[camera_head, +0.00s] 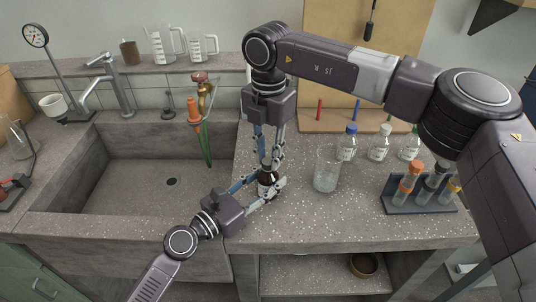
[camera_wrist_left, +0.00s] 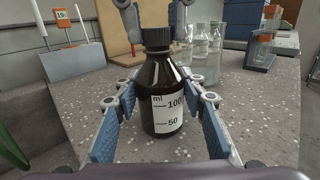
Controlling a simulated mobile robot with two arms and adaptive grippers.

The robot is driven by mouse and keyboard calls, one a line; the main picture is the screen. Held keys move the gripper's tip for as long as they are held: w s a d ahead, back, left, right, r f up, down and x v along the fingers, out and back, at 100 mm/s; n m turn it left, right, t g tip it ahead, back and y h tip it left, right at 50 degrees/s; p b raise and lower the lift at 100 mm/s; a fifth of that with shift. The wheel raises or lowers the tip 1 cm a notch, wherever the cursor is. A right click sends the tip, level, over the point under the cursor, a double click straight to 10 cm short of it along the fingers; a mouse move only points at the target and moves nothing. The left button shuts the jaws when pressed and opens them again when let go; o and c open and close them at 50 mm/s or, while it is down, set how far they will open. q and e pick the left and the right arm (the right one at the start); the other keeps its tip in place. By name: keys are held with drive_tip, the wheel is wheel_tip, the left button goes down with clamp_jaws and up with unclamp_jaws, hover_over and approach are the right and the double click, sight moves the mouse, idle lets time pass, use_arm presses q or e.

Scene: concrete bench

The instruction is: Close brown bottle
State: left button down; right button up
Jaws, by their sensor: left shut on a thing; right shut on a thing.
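The brown bottle (camera_head: 266,184) stands upright on the bench, right of the sink. In the left wrist view the bottle (camera_wrist_left: 162,95) has a white label with ml marks, and a black cap (camera_wrist_left: 158,35) sits at its neck. I cannot tell how tightly it is seated. My left gripper (camera_head: 267,186) reaches from the front and is shut on the bottle's body, one blue-padded finger on each side. My right gripper (camera_head: 265,158) points down from above and is shut on the cap; its fingertips show at the cap's sides in the left wrist view (camera_wrist_left: 156,18).
A glass beaker (camera_head: 327,172) stands close right of the bottle. Several small capped bottles (camera_head: 379,144) stand behind it, and a test tube rack (camera_head: 418,203) is farther right. The sink (camera_head: 130,175) opens to the left. Bare bench lies in front of the beaker.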

drive_tip(key=m, duration=1.5)
drive_tip(key=o, duration=0.7)
drive_tip(key=shift+c, duration=0.2)
drive_tip(key=shift+s+r, duration=0.1)
drive_tip(key=shift+r, duration=2.15)
